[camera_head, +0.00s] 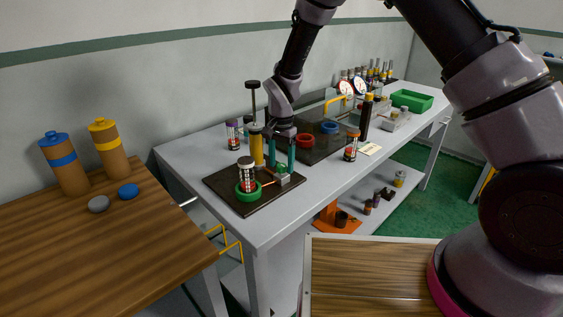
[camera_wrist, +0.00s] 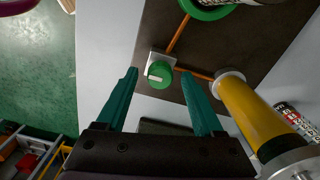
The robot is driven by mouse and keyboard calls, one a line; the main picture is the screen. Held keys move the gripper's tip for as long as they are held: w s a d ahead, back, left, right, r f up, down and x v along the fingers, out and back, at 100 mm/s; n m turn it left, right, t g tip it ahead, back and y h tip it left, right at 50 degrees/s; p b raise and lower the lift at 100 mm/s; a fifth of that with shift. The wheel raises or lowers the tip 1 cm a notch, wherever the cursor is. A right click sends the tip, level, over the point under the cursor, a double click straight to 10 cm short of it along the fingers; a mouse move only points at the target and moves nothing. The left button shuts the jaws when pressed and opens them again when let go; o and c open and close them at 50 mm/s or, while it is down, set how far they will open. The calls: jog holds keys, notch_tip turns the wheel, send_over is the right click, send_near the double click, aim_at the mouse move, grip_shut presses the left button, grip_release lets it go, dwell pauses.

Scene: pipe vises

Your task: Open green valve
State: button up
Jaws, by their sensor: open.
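The green valve (camera_wrist: 159,74) is a round green knob with a pale mark, set on a small grey block (camera_wrist: 151,61) with thin orange pipes. It also shows in the head view (camera_head: 281,169) on the front right part of a dark board (camera_head: 249,205). My gripper (camera_head: 281,163) points down over the valve with its teal fingers apart and empty. In the wrist view the knob appears between the fingertips, one on each side. I cannot tell whether the tips are level with it or still above it.
A green ring (camera_head: 249,194) holding a red-and-white vial (camera_head: 247,174) is to the left. Several vials, gauges and a green tray (camera_head: 411,100) stand farther along the bench. A wooden table (camera_head: 110,235) is at left.

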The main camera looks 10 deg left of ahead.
grip_shut()
